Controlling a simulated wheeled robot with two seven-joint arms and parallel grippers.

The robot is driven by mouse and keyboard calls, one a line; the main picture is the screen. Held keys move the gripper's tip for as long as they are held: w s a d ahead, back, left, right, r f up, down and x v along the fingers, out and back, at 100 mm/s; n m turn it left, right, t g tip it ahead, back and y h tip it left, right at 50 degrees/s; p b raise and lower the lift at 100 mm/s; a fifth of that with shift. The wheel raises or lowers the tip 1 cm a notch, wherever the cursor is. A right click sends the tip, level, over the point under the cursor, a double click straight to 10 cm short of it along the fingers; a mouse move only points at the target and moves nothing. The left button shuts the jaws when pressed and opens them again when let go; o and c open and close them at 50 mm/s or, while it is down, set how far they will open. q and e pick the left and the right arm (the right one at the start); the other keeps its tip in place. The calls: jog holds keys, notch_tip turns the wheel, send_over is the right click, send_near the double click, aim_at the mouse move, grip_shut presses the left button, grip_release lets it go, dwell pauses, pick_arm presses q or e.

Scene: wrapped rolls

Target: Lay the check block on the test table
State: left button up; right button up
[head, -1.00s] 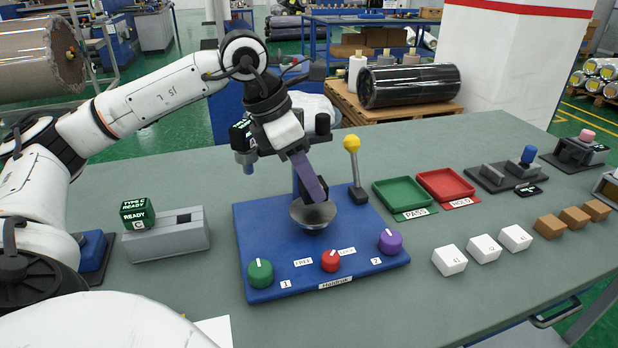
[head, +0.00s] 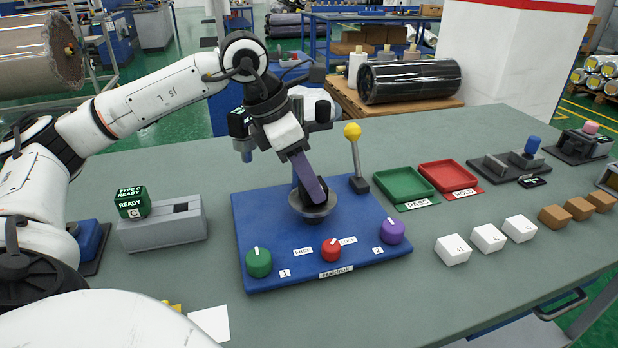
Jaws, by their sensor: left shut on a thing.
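My left gripper (head: 311,201) comes down at a slant over the blue panel (head: 262,215), its purple finger pointing into a round metal dish (head: 325,211). I take this dish to be the test table. The gripper is shut on a small dark piece (head: 303,207), which I take to be the check block. The finger and the dish rim hide much of it. It is low at the dish, but I cannot tell whether it touches the dish floor. My right gripper is not in view.
Green, red and purple knobs line the panel's front, with a yellow-topped lever (head: 353,132) behind. Green (head: 404,201) and red trays, white blocks (head: 452,250) and brown blocks stand to the right. A grey box (head: 160,235) with a green READY cube (head: 132,203) stands left.

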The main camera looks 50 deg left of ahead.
pick_arm(q)
jog(key=o, duration=1.1)
jog(key=shift+o, duration=0.2)
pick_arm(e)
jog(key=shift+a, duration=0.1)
pick_arm(q)
jog(key=v, duration=0.3)
jog(key=p+v, duration=0.1)
jog(key=v, duration=0.6)
jog(key=shift+r, duration=0.2)
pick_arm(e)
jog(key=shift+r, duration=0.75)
pick_arm(q)
jog(key=shift+s, duration=0.1)
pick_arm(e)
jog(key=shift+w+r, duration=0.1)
